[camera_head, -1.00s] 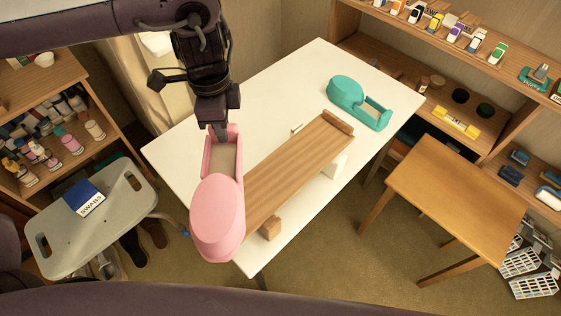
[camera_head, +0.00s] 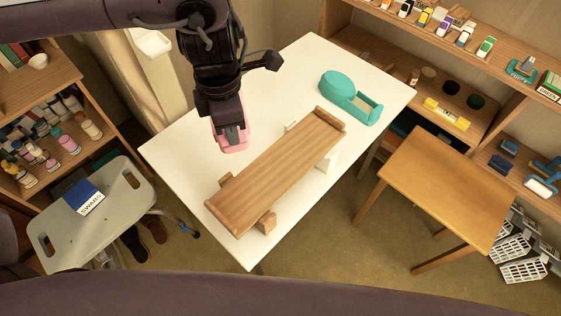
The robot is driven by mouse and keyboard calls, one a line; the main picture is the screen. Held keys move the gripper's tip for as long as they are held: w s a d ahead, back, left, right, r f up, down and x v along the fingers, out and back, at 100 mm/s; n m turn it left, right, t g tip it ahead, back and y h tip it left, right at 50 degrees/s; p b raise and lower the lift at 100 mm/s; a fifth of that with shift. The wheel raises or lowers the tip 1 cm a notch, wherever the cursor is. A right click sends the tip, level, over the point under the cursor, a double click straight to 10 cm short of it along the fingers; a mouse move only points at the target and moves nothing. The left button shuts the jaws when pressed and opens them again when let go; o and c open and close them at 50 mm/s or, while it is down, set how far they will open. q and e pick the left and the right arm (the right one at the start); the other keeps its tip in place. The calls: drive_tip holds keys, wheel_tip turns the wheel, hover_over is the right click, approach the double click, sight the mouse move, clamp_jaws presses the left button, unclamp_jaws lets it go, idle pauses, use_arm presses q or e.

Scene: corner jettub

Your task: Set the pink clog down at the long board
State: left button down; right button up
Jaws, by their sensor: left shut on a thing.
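The pink clog (camera_head: 233,147) is mostly hidden behind my left gripper (camera_head: 231,133); only pink edges show around the jaws. My left gripper points down and is shut on the clog. Both are over the white table (camera_head: 175,150), left of the long board. I cannot tell whether the clog touches the table. The long wooden board (camera_head: 275,175) lies slantwise across the table, raised on wooden blocks, with a raised strip at each end. My right gripper is not in view.
A small wooden table (camera_head: 445,185) stands to the right. A grey stool (camera_head: 90,230) with a blue and white box (camera_head: 84,197) is at the left. Shelves line both sides. White table space is clear left of the board.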

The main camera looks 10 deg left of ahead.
use_arm(q)
drive_tip(key=m, duration=0.4)
drive_tip(key=r+m, duration=0.1)
drive_tip(key=shift+s+d+m, duration=0.35)
drive_tip(key=shift+m, duration=0.05)
drive_tip(key=m, duration=0.6)
hover_over(249, 193)
wheel_tip(249, 193, down, 15)
drive_tip(key=shift+f, duration=2.25)
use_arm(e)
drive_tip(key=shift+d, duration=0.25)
use_arm(q)
drive_tip(key=shift+f+b, duration=0.15)
drive_tip(key=shift+b, duration=0.15)
drive_tip(key=c, duration=1.3)
unclamp_jaws()
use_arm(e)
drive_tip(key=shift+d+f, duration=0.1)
